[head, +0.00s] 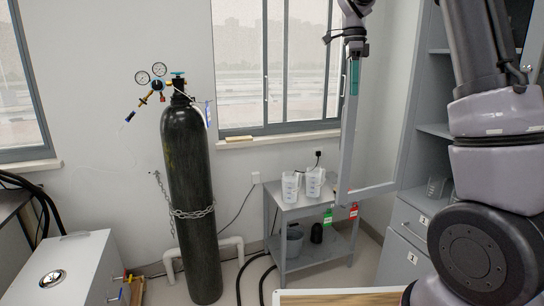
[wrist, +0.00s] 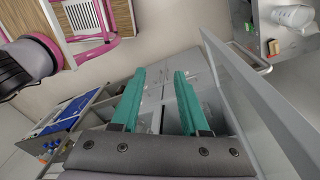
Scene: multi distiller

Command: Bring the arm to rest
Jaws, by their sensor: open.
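My gripper shows at the top of the head view, right of centre, as teal fingers (head: 354,78) below a dark wrist. In the wrist view its two teal fingers (wrist: 159,74) stand apart with nothing held between them. My arm comes down the right side of the head view, with its upper part cut off by the frame edge. The gripper is up in the air, overlapping the grey frame of an open cabinet door (head: 347,150) in the head view. I cannot tell whether they touch.
The door frame also runs close beside the fingers in the wrist view (wrist: 262,105). A tall black gas cylinder (head: 190,200) stands chained at the wall. A grey cart (head: 283,228) carries clear beakers (head: 291,186). Grey drawers (head: 408,222) stand right, a white unit (head: 68,272) left.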

